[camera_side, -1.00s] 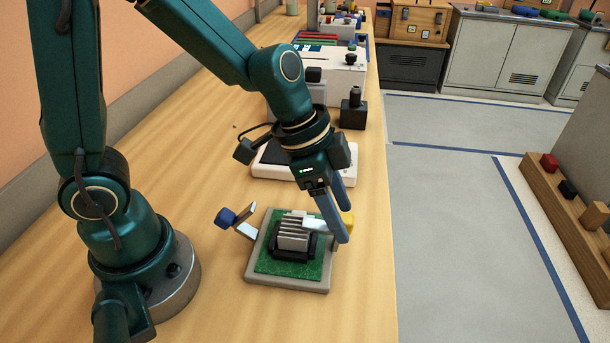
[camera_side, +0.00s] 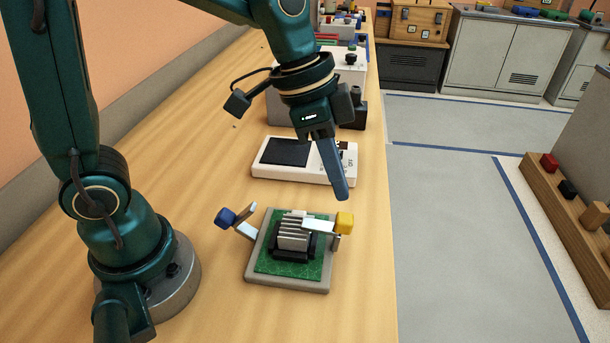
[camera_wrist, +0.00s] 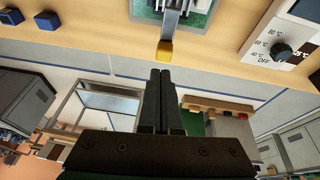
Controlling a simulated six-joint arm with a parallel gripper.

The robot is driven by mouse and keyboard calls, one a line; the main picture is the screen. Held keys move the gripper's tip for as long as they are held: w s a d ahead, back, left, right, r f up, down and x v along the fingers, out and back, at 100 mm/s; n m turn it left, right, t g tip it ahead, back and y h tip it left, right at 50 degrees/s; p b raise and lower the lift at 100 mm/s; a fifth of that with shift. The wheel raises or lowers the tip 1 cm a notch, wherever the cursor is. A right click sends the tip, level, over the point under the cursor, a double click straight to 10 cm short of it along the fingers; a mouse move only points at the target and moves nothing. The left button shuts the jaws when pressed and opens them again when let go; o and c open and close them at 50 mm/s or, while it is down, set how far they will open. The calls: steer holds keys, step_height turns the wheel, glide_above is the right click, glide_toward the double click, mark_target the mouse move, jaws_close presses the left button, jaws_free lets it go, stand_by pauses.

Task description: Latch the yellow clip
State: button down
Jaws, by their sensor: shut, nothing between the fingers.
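The yellow clip (camera_side: 344,222) is at the right side of the green board, at the end of a pale metal lever (camera_side: 318,226) that lies nearly flat across the finned heatsink (camera_side: 293,235). On the left, a blue-ended lever (camera_side: 226,217) sticks up and out at an angle. The green board (camera_side: 280,262) sits in a grey holder. My gripper (camera_side: 341,196) is shut and empty, above and slightly behind the yellow clip, apart from it. In the wrist view the closed fingers (camera_wrist: 160,76) point toward the yellow tip (camera_wrist: 165,51), with a gap between.
A white device with a dark panel (camera_side: 290,152) and a knob (camera_wrist: 282,51) stands behind the board. The table edge runs close to the right of the board. The wooden table (camera_side: 205,200) is clear left of the board.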

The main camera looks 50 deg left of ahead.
mark_target(325, 230)
steer(key=w+d+r+y, duration=0.1)
steer(key=w+d+r, duration=0.2)
steer(key=w+d, duration=0.1)
steer(key=shift+m, duration=0.4)
steer(key=x, duration=0.9)
steer(key=shift+a+f, duration=0.15)
steer(key=shift+f, duration=0.25)
steer(key=shift+s+a+r, duration=0.1)
steer(key=shift+s+a, duration=0.6)
steer(key=shift+s+a+r, duration=0.15)
steer(key=shift+s+a, duration=0.55)
